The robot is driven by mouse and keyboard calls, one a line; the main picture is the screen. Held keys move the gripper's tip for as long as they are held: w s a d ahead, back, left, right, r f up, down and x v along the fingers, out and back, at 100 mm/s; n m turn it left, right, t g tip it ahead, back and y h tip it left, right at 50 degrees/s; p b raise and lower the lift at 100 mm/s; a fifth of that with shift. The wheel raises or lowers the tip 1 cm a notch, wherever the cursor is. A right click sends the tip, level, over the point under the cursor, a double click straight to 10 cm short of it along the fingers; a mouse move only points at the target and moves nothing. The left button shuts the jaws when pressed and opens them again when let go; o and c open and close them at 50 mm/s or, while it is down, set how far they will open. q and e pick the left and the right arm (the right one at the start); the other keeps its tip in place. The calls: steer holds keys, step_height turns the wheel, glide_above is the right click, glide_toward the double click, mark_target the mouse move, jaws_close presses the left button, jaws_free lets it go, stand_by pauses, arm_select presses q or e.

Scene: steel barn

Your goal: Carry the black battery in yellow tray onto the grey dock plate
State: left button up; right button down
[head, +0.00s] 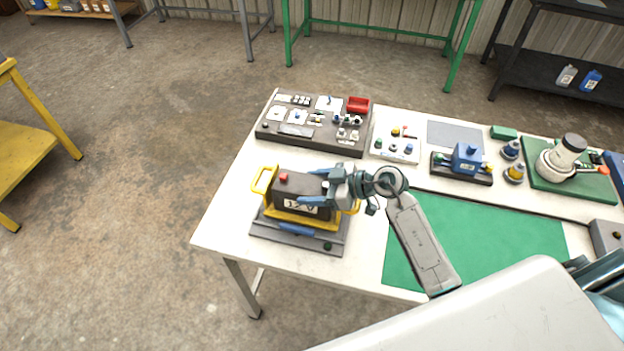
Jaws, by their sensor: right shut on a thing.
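The black battery in yellow tray (301,205) is at the left end of the white workbench, with a "12 V" label on its front and a red terminal on top. One yellow tray handle stands up at its left; the right one is partly hidden by my gripper. The grey dock plate (338,244) lies directly under it, with a blue bar along its front. I cannot tell whether the tray touches the plate. My right gripper (333,187) reaches in from the right and is shut on the battery in its tray at the right side. My left gripper is not in view.
Behind the battery is a dark parts board (310,146) with a red bin. The green mat (500,245) is mostly clear.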

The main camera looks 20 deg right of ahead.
steer(key=shift+w+f, duration=0.1)
steer(key=shift+f, duration=0.15)
steer(key=c, duration=0.6)
jaws_free()
steer(key=shift+f, duration=0.25)
steer(key=shift+c, duration=0.2)
steer(key=o, duration=0.4)
steer(key=shift+s+r, duration=0.1)
steer(key=shift+s, duration=0.1)
steer(key=shift+d, duration=0.2)
steer(key=shift+b+v, duration=1.2)
steer(key=shift+v, duration=4.65)
